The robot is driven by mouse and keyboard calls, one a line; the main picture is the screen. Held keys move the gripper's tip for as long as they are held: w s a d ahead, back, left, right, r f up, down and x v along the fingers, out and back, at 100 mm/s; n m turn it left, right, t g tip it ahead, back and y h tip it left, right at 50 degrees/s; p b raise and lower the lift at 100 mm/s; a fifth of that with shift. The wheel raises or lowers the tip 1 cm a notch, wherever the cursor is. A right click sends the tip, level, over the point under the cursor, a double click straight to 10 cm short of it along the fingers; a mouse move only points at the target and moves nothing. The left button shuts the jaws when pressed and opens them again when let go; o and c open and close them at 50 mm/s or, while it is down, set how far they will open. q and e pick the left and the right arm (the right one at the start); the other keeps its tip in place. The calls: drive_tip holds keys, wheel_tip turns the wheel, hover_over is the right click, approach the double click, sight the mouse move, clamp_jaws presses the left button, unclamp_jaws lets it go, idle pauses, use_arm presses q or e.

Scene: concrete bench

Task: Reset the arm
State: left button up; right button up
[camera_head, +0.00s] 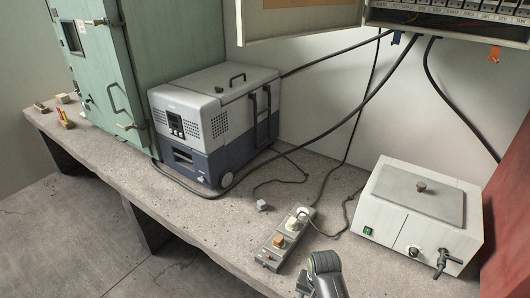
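A grey rounded arm joint of mine shows at the bottom edge, right of the middle, in the head view. It stands in front of the near end of the power strip (268,258). No gripper fingers show on it, and I cannot tell which arm it belongs to. Neither gripper is seen, so what they hold is hidden. The strip lies on the concrete bench (225,228) with a tan plug (279,240) and a white plug (292,224) on it.
A grey portable cooler (215,120) stands beside a green cabinet (110,80). A white bath with a lid (418,215) stands at right, its tap facing front. Black cables (350,118) hang from an open electrical panel (450,20). The front middle of the bench is clear.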

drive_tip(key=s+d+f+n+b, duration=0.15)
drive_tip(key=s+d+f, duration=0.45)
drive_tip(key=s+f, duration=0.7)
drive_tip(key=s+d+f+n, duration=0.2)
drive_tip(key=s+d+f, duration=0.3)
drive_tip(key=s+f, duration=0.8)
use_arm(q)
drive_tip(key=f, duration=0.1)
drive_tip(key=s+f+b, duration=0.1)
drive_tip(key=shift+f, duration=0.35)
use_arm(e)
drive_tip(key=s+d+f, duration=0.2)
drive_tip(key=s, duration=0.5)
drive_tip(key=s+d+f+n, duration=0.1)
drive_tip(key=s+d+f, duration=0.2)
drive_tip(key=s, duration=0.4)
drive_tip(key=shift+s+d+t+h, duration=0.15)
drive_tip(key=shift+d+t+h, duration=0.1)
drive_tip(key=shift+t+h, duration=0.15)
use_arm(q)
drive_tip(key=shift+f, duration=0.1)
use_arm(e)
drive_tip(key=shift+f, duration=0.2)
